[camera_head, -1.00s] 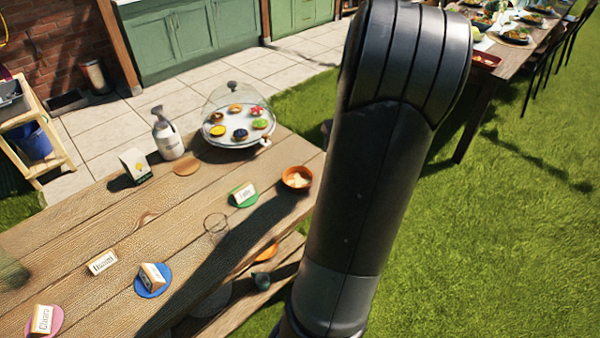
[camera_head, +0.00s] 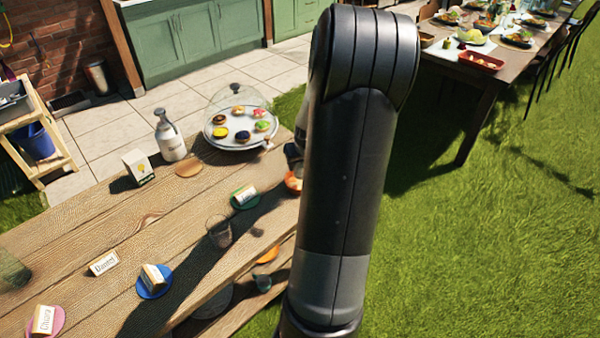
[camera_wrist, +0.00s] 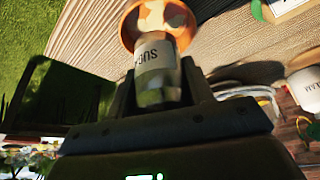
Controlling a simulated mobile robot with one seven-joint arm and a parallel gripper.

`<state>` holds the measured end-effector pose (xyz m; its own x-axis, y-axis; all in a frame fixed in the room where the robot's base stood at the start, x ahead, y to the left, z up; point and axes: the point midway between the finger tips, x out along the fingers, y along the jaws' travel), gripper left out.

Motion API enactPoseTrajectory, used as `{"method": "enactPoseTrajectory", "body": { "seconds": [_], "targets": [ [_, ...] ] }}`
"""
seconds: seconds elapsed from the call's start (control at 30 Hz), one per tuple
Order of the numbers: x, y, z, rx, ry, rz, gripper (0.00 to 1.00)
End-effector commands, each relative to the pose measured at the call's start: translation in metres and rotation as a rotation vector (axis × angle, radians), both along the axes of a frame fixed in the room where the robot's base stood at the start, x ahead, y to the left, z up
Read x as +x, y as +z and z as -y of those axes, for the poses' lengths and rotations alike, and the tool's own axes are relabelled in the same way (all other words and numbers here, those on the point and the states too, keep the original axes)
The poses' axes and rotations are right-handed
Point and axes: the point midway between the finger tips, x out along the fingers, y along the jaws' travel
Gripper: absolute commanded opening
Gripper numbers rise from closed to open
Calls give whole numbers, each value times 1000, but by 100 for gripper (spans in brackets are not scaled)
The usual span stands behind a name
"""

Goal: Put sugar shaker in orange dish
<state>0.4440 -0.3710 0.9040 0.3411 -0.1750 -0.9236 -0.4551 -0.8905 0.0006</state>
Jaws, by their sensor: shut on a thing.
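The sugar shaker (camera_wrist: 157,66), a small pale cylinder labelled "SUG", is held between the two fingers of my gripper (camera_wrist: 160,84) in the wrist view. The orange dish (camera_wrist: 129,30) lies just beyond the shaker's far end and holds pale pieces. The shaker overlaps the dish's near rim in the picture; I cannot tell whether they touch. In the head view, the orange dish (camera_head: 291,185) is at the table's right edge, mostly hidden by my arm. The shaker cannot be made out there.
A domed cake stand (camera_head: 240,136) stands behind the dish on the wooden table (camera_head: 120,220). A green coaster with a name card (camera_head: 244,197) and a clear glass (camera_head: 219,232) are to the left.

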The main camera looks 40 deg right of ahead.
Motion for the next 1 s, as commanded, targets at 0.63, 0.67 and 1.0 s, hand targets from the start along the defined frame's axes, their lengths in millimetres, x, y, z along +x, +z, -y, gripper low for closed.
{"method": "enactPoseTrajectory", "body": {
  "seconds": [0.63,0.67,1.0],
  "targets": [
    [5,-43,-1,-1,1,-1,21],
    [5,-43,-1,-1,1,-1,21],
    [5,-46,-2,0,0,-1,56]
  ]
}}
